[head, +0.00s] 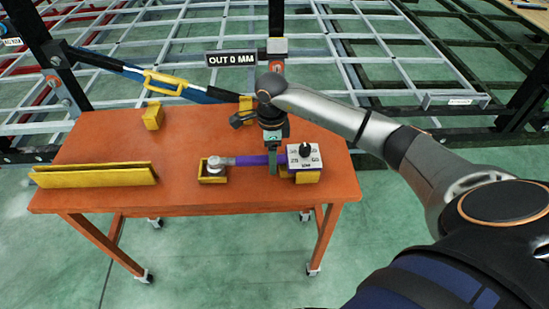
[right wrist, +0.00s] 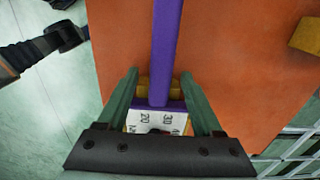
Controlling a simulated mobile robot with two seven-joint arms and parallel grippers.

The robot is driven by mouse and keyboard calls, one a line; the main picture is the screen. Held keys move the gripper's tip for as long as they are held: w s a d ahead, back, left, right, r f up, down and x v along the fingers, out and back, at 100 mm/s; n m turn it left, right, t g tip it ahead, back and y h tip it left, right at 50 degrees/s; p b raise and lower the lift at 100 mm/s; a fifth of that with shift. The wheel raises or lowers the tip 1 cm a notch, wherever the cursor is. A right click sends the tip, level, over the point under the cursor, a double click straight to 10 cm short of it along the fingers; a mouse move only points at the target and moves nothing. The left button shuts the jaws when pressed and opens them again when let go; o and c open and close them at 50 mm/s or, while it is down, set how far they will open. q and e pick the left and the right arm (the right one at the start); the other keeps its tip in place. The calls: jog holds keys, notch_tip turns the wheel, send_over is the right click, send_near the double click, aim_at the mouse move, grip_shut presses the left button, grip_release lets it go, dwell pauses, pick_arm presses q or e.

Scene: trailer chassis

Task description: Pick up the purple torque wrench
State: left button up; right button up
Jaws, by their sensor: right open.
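The purple torque wrench (head: 246,160) lies level across the orange table (head: 110,198). Its silver head rests in a yellow cradle (head: 212,180) on the left. Its right end meets a white-topped, numbered block with a black knob (head: 305,157). My right gripper (head: 273,166) is open and points down over the purple shaft, beside the numbered block. In the right wrist view the shaft (right wrist: 166,50) passes between the two green fingers (right wrist: 160,82), with visible gaps on both sides. My left gripper is not in view.
A long yellow tray-like piece (head: 95,176) lies on the left of the table, with a yellow block (head: 153,116) behind it. A sign reading "OUT 0 MM" (head: 231,58), a blue bar with a yellow handle (head: 165,82) and the chassis frame stand behind the table.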

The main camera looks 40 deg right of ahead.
jog(key=shift+f, duration=1.15)
grip_shut()
jog(key=shift+w+r, duration=0.1)
